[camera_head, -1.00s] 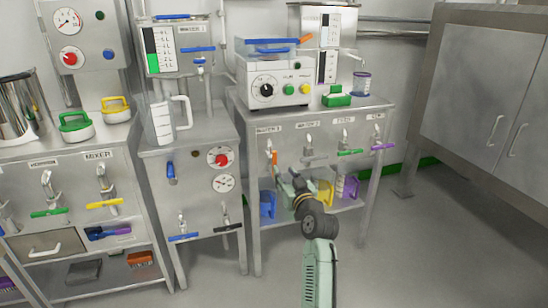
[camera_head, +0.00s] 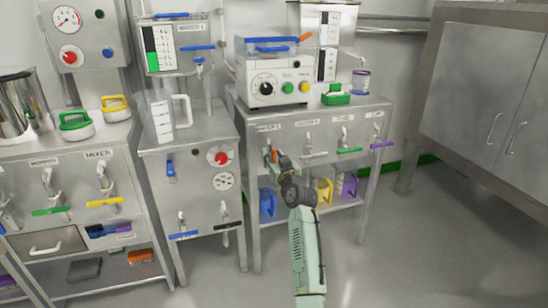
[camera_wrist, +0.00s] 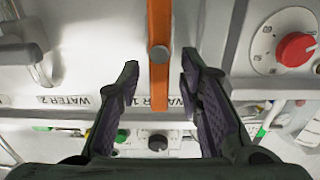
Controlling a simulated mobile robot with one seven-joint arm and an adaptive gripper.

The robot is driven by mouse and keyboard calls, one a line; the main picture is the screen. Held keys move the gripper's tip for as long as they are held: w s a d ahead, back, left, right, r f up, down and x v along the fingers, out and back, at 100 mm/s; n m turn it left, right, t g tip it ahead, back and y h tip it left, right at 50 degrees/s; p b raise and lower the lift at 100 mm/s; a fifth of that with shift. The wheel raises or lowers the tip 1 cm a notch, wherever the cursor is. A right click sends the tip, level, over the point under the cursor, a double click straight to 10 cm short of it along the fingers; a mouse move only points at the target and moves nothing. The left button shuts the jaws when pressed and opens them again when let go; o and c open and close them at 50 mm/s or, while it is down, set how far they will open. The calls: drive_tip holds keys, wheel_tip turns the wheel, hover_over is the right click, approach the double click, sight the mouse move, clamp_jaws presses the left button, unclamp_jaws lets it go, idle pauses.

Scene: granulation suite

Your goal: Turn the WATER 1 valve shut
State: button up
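The WATER 1 valve has an orange lever handle (camera_wrist: 159,85), seen in the wrist view standing in line with the picture's vertical, with a grey pivot bolt on it. The label WATER 1 (camera_wrist: 178,103) shows behind it, partly hidden by the handle and a finger. My gripper (camera_wrist: 158,68) is open, with one dark finger on each side of the handle and a visible gap to both. In the head view my gripper (camera_head: 275,160) is at the WATER 1 valve on the bench front, and it hides most of that valve.
To the right on the same panel are the WATER 2 tap (camera_head: 309,148), a green-handled tap (camera_head: 349,150) and a purple-handled tap (camera_head: 381,144). A red knob (camera_wrist: 296,49) is at the wrist view's right. Coloured jugs stand on the shelf below. The floor in front is clear.

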drive_tip(key=shift+c, duration=0.5)
clamp_jaws()
drive_tip(key=shift+d+m, duration=0.1)
drive_tip(key=shift+m, duration=0.2)
drive_tip(key=f+m+p, duration=0.1)
drive_tip(key=m, duration=0.4)
drive_tip(key=d+f+m+p, duration=0.1)
drive_tip(key=m, duration=0.5)
drive_tip(key=w+d+f+m+p, duration=0.1)
drive_tip(key=m, duration=0.5)
drive_tip(key=shift+d+p, duration=0.25)
drive_tip(key=shift+p, duration=0.05)
drive_tip(key=shift+m, duration=0.3)
